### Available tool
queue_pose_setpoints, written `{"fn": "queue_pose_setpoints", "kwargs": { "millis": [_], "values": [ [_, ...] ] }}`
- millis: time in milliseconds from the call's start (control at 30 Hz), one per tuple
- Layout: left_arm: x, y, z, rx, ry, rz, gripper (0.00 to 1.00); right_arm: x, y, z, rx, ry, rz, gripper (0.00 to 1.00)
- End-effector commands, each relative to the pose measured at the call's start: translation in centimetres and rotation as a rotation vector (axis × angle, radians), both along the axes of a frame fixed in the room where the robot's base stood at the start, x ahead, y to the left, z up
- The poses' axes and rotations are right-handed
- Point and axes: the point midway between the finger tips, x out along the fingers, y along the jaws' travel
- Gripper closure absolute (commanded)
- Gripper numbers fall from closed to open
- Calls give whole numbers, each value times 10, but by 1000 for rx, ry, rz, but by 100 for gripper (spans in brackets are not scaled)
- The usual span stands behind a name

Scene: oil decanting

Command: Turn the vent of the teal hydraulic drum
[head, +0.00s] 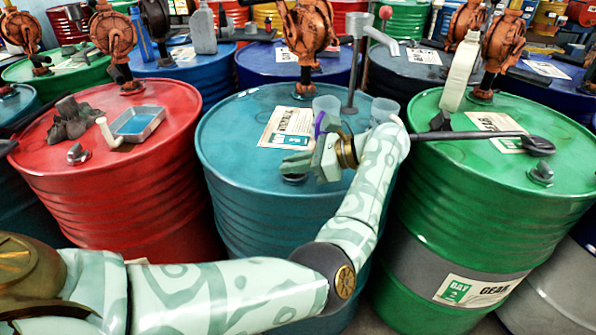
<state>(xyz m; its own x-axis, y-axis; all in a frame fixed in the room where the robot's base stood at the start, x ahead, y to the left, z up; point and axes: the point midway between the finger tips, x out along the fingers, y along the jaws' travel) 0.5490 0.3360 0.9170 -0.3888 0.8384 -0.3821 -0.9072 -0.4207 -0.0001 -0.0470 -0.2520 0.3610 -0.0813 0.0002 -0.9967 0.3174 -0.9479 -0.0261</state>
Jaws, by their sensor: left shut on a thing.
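The teal hydraulic drum (232,150) stands in the middle, with a white and teal label (287,127) on its lid. My left arm reaches over the drum from the front, its wrist bent back to the left. My left gripper (297,164) is low over the near part of the lid, fingers pointing left. It is shut on the vent, a small fitting mostly hidden under the fingers; a dark round base (294,179) shows just below them. My right gripper is not in view.
A red drum (110,190) stands left, a green drum (480,200) with a black-handled tool (470,135) right.

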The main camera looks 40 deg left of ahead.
Motion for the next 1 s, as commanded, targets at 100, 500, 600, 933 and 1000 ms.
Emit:
{"fn": "queue_pose_setpoints", "kwargs": {
  "millis": [100, 500, 600, 933, 1000],
  "values": [
    [1, -1, -5, -5, 1, 55, 100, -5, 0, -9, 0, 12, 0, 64],
    [0, -1, -1, -4, 0, 130, 100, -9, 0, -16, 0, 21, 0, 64],
    [0, 0, -1, -4, 0, 132, 100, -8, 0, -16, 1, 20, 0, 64],
    [0, 0, 0, -3, -1, 132, 64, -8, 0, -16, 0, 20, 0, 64],
    [0, 0, 0, -3, -1, 132, 64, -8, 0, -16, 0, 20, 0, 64]
  ]
}}
